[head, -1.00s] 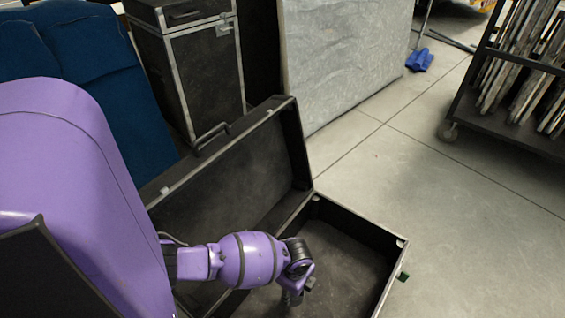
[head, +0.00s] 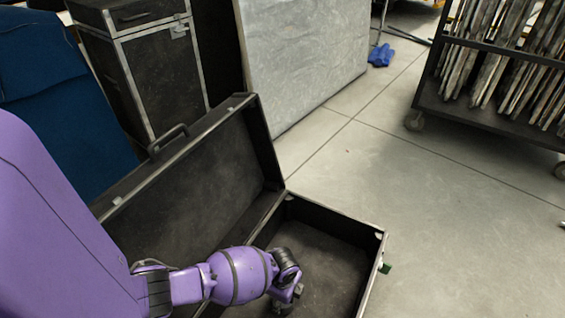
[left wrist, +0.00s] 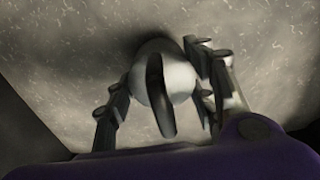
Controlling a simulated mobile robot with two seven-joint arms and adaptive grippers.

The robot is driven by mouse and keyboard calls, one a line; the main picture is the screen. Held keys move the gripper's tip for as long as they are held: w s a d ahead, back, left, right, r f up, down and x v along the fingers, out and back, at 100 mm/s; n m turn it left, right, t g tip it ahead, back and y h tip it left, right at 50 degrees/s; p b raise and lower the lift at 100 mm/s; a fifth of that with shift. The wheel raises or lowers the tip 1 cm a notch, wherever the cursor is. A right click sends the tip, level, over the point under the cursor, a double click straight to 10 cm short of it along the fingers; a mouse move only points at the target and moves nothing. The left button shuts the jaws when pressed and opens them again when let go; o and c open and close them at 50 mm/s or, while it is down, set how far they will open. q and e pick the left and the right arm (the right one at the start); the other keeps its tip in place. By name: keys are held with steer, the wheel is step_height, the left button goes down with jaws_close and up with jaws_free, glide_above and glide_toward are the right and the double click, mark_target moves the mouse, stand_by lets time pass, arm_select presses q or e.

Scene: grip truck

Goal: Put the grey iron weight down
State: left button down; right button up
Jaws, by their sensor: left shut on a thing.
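My left gripper (left wrist: 160,100) is shut on the grey iron weight (left wrist: 170,70), a rounded pale-grey body with a dark handle, seen in the left wrist view. A speckled grey surface lies close behind the weight, with a dark shadow beside it. I cannot tell whether the weight touches that surface. In the head view my left gripper (head: 287,300) is low over the open black case (head: 335,262), at its near side, and the weight is mostly hidden there. My right gripper is not in view.
The case lid (head: 205,180) stands open to the left. A black trunk (head: 145,70) and blue padding (head: 50,110) stand behind it. A large grey panel (head: 300,60) leans at the back. A wheeled rack (head: 490,120) is at the right. The floor (head: 430,210) between is clear.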

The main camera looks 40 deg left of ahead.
arm_select(q)
steer(key=shift+w, duration=0.1)
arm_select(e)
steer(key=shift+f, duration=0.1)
arm_select(q)
steer(key=c, duration=1)
jaws_free()
steer(key=shift+o, duration=1)
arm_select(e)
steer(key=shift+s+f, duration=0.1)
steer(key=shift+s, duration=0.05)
arm_select(q)
step_height(320, 180, up, 11)
steer(key=p, duration=0.5)
steer(key=shift+p, duration=0.35)
steer(key=shift+r, duration=0.5)
steer(key=shift+s, duration=0.2)
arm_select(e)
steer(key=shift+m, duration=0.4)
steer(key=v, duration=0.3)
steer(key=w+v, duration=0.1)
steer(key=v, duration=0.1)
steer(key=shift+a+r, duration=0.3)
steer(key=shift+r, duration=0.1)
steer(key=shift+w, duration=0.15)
